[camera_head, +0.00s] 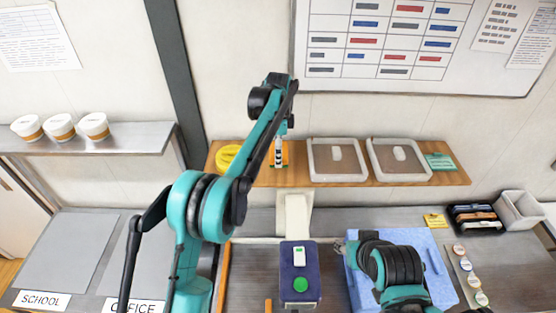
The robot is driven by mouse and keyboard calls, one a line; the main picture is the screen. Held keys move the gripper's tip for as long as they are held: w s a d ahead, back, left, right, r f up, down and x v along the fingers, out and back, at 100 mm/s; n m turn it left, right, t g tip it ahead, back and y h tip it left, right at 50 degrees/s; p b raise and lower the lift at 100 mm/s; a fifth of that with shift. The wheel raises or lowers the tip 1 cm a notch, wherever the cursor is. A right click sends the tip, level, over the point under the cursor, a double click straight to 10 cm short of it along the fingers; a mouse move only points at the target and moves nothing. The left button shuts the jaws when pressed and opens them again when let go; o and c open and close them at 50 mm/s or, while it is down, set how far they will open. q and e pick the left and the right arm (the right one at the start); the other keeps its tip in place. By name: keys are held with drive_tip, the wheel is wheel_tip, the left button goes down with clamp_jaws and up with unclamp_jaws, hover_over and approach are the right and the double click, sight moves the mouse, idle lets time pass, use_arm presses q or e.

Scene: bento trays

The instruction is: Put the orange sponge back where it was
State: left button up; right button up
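The orange sponge (285,160) seems to be the small orange patch on the wooden shelf (380,181), between a yellow round item and the clear lidded trays. My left arm reaches up from below, and my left gripper (279,162) points down right over this patch, covering part of it. I cannot tell whether its fingers are closed on the sponge or whether the sponge rests on the shelf. My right gripper (341,247) is low over the left edge of a blue mat, mostly hidden by its own wrist; its fingers are too small to read.
The yellow item (228,158) and two lidded trays (337,178) (399,177) flank the patch. Below are a dark blue block (300,290) with a green disc and the blue mat (440,290). Stacked dark boxes (476,219) and a pale bin (520,211) stand right. Grey panels (68,252) left are clear.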

use_arm(q)
drive_tip(key=f, duration=0.2)
drive_tip(key=f+p, duration=0.1)
drive_tip(key=f, duration=0.1)
drive_tip(key=shift+w+f, duration=0.1)
drive_tip(key=shift+w, duration=0.15)
drive_tip(key=shift+s, duration=0.1)
drive_tip(key=shift+f, duration=0.15)
drive_tip(key=o, duration=1.1)
drive_tip(key=shift+c, duration=0.2)
